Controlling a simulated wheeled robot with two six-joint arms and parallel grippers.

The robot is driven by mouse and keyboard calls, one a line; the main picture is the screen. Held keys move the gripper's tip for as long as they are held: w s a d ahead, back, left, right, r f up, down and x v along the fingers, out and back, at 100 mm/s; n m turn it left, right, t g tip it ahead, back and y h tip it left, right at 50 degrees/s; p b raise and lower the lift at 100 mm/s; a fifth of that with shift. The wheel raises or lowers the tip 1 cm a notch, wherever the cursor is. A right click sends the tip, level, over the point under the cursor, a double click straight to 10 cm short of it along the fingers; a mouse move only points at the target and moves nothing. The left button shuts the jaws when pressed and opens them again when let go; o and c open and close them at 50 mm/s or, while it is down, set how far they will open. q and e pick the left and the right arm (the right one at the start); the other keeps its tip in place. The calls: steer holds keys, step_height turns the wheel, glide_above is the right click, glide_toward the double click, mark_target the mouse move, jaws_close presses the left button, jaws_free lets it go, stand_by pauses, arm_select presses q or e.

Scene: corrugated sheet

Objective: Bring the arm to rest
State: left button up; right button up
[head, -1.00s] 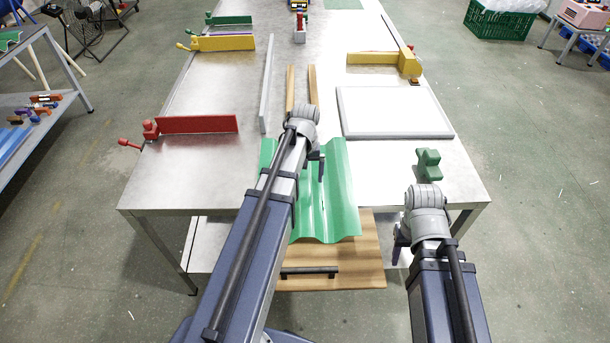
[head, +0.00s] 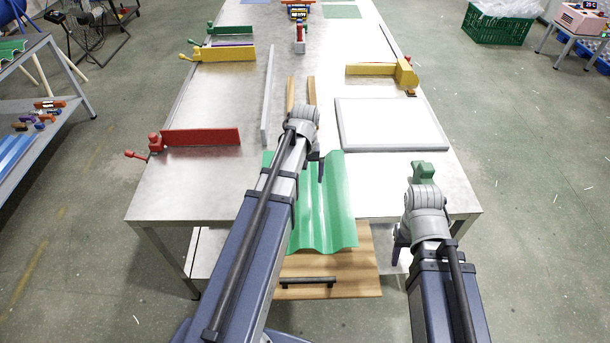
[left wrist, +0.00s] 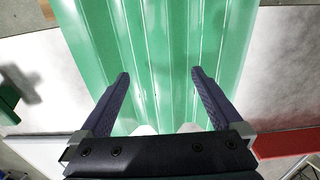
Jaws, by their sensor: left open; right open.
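The green corrugated sheet (head: 325,205) lies at the table's front edge, its near end over a wooden panel. My left arm hides part of its left side. My left gripper (head: 319,172) is above the sheet in the head view. In the left wrist view the same gripper (left wrist: 160,75) is open, its fingers apart with the sheet's ridges behind them and nothing between them. My right gripper (head: 399,252) is open, at the table's front edge to the right of the sheet. I see nothing in it.
The metal table (head: 200,190) holds a red clamp (head: 200,137), yellow clamps and a pale framed panel (head: 390,125). A green block (head: 424,171) stands just behind my right wrist. The wooden panel (head: 350,275) has a dark handle.

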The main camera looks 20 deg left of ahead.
arm_select(q)
steer(key=shift+d, duration=0.1)
steer(key=s+d+m, duration=0.4)
steer(key=s+d, duration=0.3)
steer(key=d, duration=0.3)
steer(key=s+d+m+y, duration=0.1)
steer(key=s+d+m, duration=0.4)
steer(key=d, duration=0.6)
steer(key=s, duration=0.2)
steer(key=shift+s+d, duration=0.3)
